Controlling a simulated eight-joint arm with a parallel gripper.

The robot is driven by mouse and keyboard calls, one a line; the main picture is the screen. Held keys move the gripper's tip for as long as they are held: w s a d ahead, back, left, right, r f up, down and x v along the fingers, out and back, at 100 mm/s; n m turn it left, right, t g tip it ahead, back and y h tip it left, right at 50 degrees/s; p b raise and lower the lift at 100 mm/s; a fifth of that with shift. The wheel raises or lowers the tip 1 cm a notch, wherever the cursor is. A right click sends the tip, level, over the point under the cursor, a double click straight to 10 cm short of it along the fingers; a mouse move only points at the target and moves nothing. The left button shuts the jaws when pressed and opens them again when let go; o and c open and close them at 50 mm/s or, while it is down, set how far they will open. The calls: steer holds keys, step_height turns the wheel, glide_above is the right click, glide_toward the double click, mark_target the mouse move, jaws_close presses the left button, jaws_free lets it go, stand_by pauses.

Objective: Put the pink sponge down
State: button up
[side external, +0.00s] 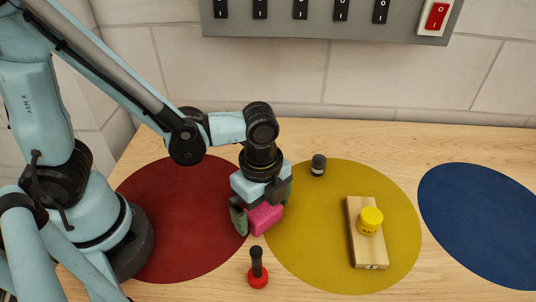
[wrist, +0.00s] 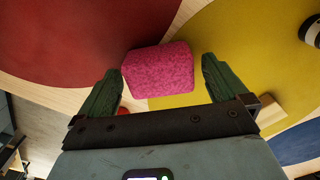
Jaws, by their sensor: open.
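The pink sponge (side external: 265,219) is below my gripper in the side view, at the gap between the red and yellow discs. In the wrist view the sponge (wrist: 158,69) lies between and just beyond my gripper's fingertips (wrist: 160,75). A gap shows between the sponge and the right finger; the left finger is close to its edge. My gripper (side external: 262,218) is open and points down. The sponge appears to rest on the bench, partly over the yellow disc, though its underside is hidden.
A red-based black-handled object (side external: 258,275) stands in front of my gripper. A small dark cylinder (side external: 318,165) stands behind on the yellow disc (side external: 310,270). A wooden block (side external: 358,250) bears a yellow jar (side external: 370,221). The red disc (side external: 170,220) and blue disc (side external: 485,220) look bare.

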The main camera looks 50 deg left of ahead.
mark_target(262, 208)
step_height(262, 208, up, 11)
steer(key=w+a+n+t, duration=0.1)
steer(key=a+n+t, duration=0.2)
steer(key=a+n, duration=0.4)
steer(key=w+a+r+n+t, duration=0.1)
steer(key=w+a+n+t, duration=0.1)
steer(key=a+n+t, duration=0.2)
steer(key=a+n, duration=0.3)
steer(key=n, duration=0.4)
steer(key=shift+w+r, duration=0.2)
steer(key=shift+w, duration=0.05)
